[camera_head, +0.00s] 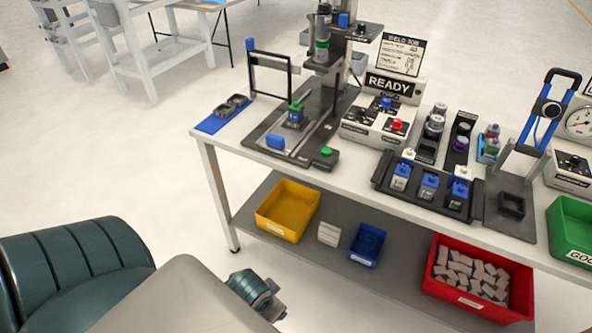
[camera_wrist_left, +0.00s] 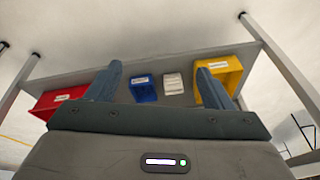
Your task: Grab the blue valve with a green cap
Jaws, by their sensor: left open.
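A blue valve with a green cap (camera_head: 295,113) stands upright on the dark plate of the press fixture, at the left part of the white table in the head view. My left gripper (camera_wrist_left: 159,67) is open and empty in the left wrist view, its two fingers wide apart. The wrist view shows the lower shelf and its bins, and the valve is not seen there. I cannot make out the left fingertips in the head view. My right gripper is in neither view.
The table (camera_head: 215,165) also holds a READY box (camera_head: 372,125), a black rack (camera_head: 384,182) with several blue-topped parts, and a green bin (camera_head: 570,235). A yellow bin (camera_head: 287,210), blue bin (camera_head: 367,245) and red bin (camera_head: 470,300) sit on the lower shelf. Floor left of the table is clear.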

